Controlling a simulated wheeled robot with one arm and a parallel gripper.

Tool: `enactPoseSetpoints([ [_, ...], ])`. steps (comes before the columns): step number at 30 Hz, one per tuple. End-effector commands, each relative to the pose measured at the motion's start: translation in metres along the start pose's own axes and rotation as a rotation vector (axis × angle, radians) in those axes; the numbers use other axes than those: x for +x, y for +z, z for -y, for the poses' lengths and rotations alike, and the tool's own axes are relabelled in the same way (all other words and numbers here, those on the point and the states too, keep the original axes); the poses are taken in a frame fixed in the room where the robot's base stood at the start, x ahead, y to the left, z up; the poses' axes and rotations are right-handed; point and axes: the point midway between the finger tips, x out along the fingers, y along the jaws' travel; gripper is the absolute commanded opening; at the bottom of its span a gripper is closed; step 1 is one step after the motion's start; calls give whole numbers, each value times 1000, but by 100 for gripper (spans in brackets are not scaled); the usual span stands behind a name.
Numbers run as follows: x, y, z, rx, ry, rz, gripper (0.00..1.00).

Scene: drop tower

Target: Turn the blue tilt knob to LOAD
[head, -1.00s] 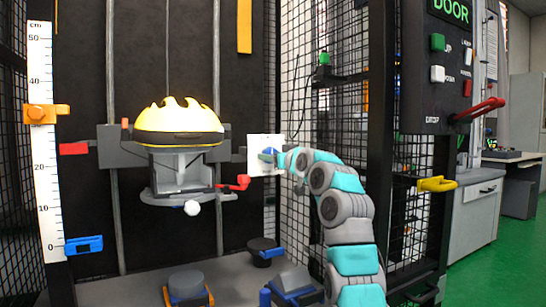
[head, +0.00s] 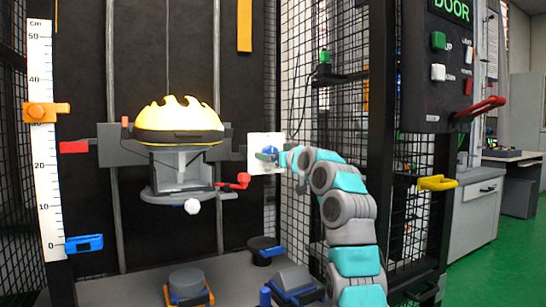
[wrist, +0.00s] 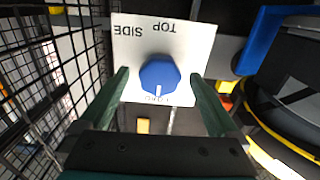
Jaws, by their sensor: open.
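The blue tilt knob (wrist: 160,75) sits on a white plate (wrist: 190,45) with the words TOP and SIDE, seen upside down in the wrist view. A third label, partly hidden below the knob, looks like LOAD. The knob's white mark points down toward that label. My gripper (wrist: 158,77) is open, with one green finger on each side of the knob and visible gaps between. I cannot tell how deep the fingers reach. In the head view the knob (head: 271,150) shows on the plate (head: 262,140), with my gripper (head: 276,156) in front of it.
A yellow helmet (head: 178,122) rests on the carriage (head: 122,146) left of the plate. Wire mesh (wrist: 40,85) stands close on the left in the wrist view.

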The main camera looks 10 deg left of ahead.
Motion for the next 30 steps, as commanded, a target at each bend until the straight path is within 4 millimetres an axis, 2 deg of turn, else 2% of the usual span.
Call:
enactPoseSetpoints([
  [18,-62,4,0,-1,2,-4,97],
  [30,-71,1,0,-1,1,0,97],
])
